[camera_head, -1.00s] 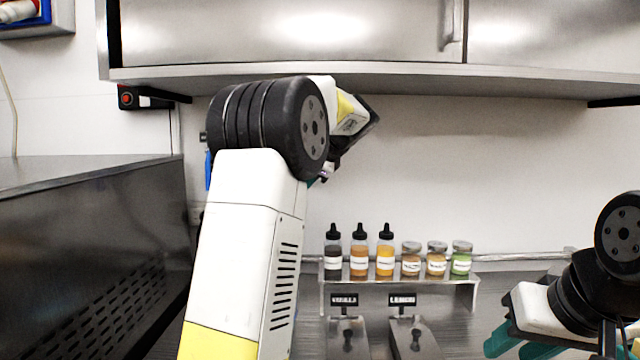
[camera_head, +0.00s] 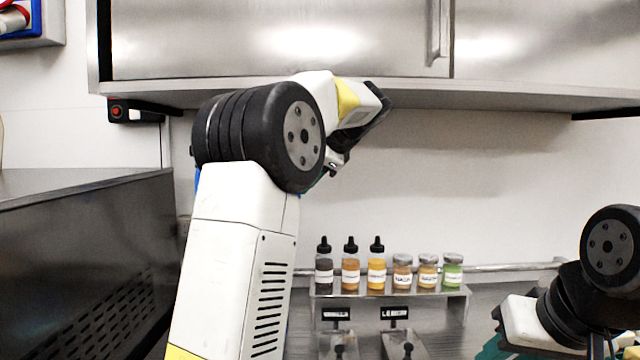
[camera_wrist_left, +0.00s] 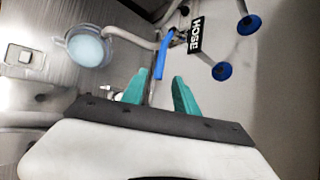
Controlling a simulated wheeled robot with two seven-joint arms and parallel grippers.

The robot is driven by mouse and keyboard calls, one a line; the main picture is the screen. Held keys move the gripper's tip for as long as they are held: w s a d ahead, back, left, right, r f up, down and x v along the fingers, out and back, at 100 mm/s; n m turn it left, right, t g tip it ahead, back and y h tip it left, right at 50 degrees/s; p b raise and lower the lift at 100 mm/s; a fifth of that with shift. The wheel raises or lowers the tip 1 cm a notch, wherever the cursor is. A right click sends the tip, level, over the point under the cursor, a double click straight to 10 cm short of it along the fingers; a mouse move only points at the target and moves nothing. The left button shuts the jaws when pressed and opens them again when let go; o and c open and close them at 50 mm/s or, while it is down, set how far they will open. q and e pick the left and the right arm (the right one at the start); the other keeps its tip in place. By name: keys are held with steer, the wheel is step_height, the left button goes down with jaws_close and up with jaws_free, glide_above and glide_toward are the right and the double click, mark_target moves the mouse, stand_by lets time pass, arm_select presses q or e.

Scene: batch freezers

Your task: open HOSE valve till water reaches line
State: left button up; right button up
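In the left wrist view, the black HOSE label (camera_wrist_left: 195,37) sits beside a valve with a long blue lever (camera_wrist_left: 162,56). A pale pipe (camera_wrist_left: 130,38) runs from there toward a round clear container (camera_wrist_left: 88,46) with pale bluish content. A fill line cannot be made out. My left gripper (camera_wrist_left: 158,88) has its teal fingers apart and empty, with the lever's end just beyond the gap between them. In the head view my left arm hides most of that gripper. My right gripper (camera_head: 500,345) shows only partly at the lower right, its fingers cut off.
Two round blue knobs (camera_wrist_left: 222,70) (camera_wrist_left: 249,24) lie beside the HOSE label. In the head view, a small rack (camera_head: 390,298) holds several bottles and jars below the steel cabinet (camera_head: 280,40). A dark steel machine (camera_head: 85,270) stands at left.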

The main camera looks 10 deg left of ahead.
arm_select(q)
steer(key=s+d+f+n+h, duration=0.3)
steer(key=s+f, duration=0.3)
steer(key=s, duration=0.4)
steer(key=s+d+f+n+t+h, duration=0.1)
steer(key=s+d+f+n+h, duration=0.1)
steer(key=s+f+n+h, duration=0.2)
steer(key=s+d+f+n+h, duration=0.3)
steer(key=s+f, duration=0.7)
steer(key=s, duration=0.7)
steer(key=n, duration=0.2)
steer(key=shift+s+d+n+h, duration=0.3)
steer(key=shift+d, duration=0.05)
